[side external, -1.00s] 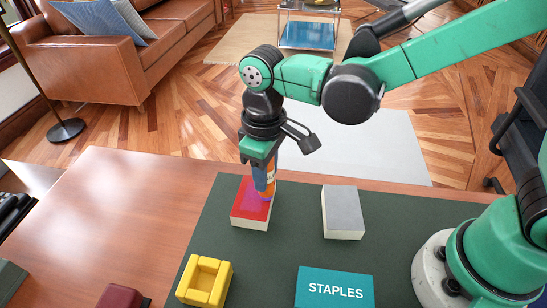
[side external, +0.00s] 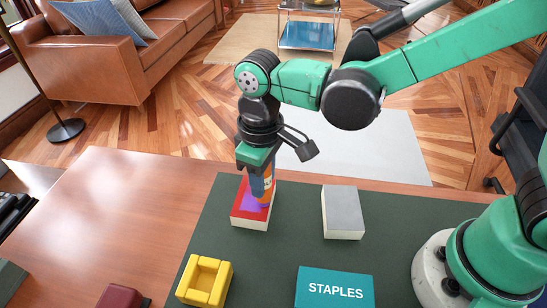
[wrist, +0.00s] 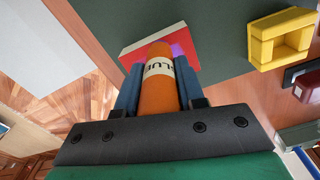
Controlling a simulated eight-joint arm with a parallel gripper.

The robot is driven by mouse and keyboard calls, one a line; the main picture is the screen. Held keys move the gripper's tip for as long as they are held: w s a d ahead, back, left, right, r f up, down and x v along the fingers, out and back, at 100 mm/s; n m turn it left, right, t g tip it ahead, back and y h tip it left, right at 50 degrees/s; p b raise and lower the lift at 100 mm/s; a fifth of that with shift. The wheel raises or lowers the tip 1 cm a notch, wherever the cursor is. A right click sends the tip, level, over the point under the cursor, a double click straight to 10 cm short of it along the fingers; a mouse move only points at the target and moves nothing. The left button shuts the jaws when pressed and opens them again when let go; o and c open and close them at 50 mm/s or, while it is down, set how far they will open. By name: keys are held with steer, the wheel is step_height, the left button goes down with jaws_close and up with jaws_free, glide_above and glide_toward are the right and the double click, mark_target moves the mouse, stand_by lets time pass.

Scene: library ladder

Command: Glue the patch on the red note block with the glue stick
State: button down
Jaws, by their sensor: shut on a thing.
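The red note block (side external: 239,216) has a red top and pale sides and lies on the dark green mat. A purple patch (side external: 250,203) shows on its top. My gripper (side external: 260,180) is above the block, shut on the orange glue stick (side external: 267,187), which points down. The glue stick's lower end is at the patch; whether it touches is hard to tell. In the wrist view the glue stick (wrist: 158,88) sits between my two blue-grey fingers and hides most of the patch, with purple showing at its sides. The red block (wrist: 130,55) shows beyond.
A grey-topped block (side external: 343,210) stands to the right on the mat (side external: 285,255). A yellow open holder (side external: 204,279) and a teal STAPLES box (side external: 335,288) are nearer the camera. A dark red object (side external: 120,297) lies at the front left. The wooden table at left is mostly clear.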

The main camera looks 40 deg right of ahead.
steer(key=shift+d+r, duration=0.1)
steer(key=shift+r, duration=4)
steer(key=shift+w+d+f, duration=0.1)
steer(key=shift+w+d, duration=0.65)
steer(key=shift+d, duration=0.05)
steer(key=shift+f, duration=0.1)
steer(key=shift+f, duration=3.65)
steer(key=shift+w+a+f, duration=0.15)
steer(key=shift+w+a, duration=0.6)
steer(key=shift+w+a+f, duration=0.1)
steer(key=shift+w+a, duration=0.6)
steer(key=s+d, duration=0.3)
step_height(320, 180, up, 8)
